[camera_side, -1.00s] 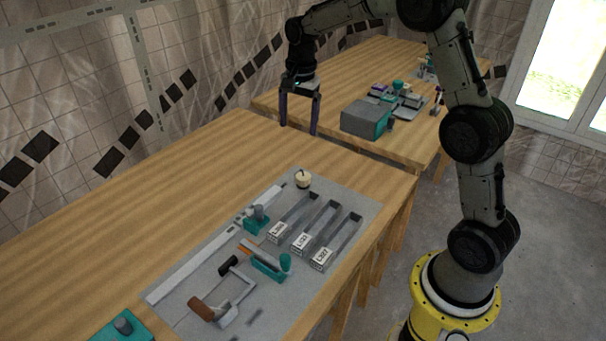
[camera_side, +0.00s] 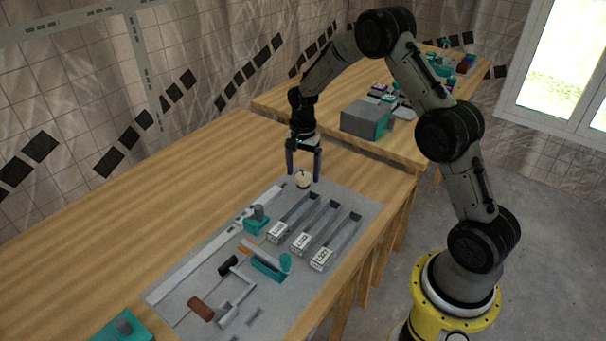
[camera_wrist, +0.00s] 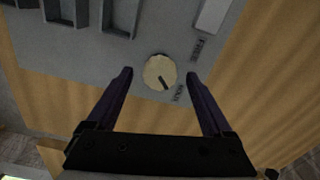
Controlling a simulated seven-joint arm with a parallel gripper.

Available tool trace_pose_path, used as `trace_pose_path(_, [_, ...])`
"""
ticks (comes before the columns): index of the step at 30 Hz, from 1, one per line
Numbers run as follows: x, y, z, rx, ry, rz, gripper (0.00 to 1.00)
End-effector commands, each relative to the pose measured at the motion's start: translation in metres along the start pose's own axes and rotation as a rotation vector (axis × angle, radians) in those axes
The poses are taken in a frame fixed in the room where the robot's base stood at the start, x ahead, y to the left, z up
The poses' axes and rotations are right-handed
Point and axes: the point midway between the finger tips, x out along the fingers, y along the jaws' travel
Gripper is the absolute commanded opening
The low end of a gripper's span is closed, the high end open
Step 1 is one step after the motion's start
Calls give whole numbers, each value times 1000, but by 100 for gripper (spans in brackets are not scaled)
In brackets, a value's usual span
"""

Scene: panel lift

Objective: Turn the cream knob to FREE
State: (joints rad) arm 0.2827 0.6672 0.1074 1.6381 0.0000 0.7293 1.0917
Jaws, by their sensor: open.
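The cream knob (camera_side: 303,180) stands on the grey panel (camera_side: 345,192), near its far end. In the wrist view the knob (camera_wrist: 157,66) is round with a dark pointer line aimed down and to the right. The line points towards the lower printed label (camera_wrist: 181,93), which looks like HOLD. A second label (camera_wrist: 196,49), small and hard to read, lies up and right of the knob. My gripper (camera_side: 304,177) is open above the knob. In the wrist view its dark fingertips (camera_wrist: 160,75) lie left and right of the knob, with gaps on both sides. Their height over the panel is unclear.
A long pale rail (camera_side: 215,250), a teal clamp (camera_side: 256,222) and a brown-handled lever (camera_side: 201,309) share the panel. A grey-teal box (camera_side: 366,117) stands on the farther table.

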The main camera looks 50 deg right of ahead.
Motion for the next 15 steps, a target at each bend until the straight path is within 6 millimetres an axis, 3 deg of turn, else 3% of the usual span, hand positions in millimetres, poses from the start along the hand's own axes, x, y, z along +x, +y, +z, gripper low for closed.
trace_pose_path(6, [15,0,0,0,0,1,85])
trace_pose_path(14, [16,0,0,0,0,0,85])
trace_pose_path(15, [16,0,0,0,0,0,82])
